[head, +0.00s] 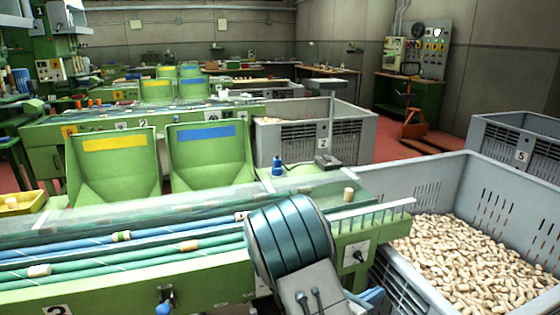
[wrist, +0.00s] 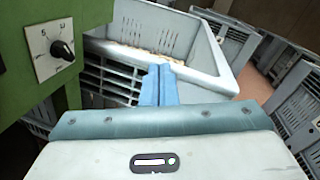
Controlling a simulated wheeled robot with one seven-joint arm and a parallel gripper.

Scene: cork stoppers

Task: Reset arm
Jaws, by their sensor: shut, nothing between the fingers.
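My gripper is shut and empty. In the wrist view its two blue fingers (wrist: 159,84) lie together and point toward a grey crate (wrist: 205,52). In the head view my arm stands in front of the green conveyor machine (head: 215,285). A blue part of my gripper (head: 371,297) shows at the bottom, partly hidden behind my arm, beside the machine's right end and the large grey crate (head: 410,178). That crate holds many cork stoppers (head: 470,260). Several corks lie on the conveyor lines, such as one pale cork (head: 39,270).
A control panel with a black knob (wrist: 62,50) is close on the left in the wrist view. Two green hoppers (head: 112,165) stand behind the conveyor. More grey crates stand around, one marked 5 (head: 521,155). Reddish floor (head: 395,150) shows at the back right.

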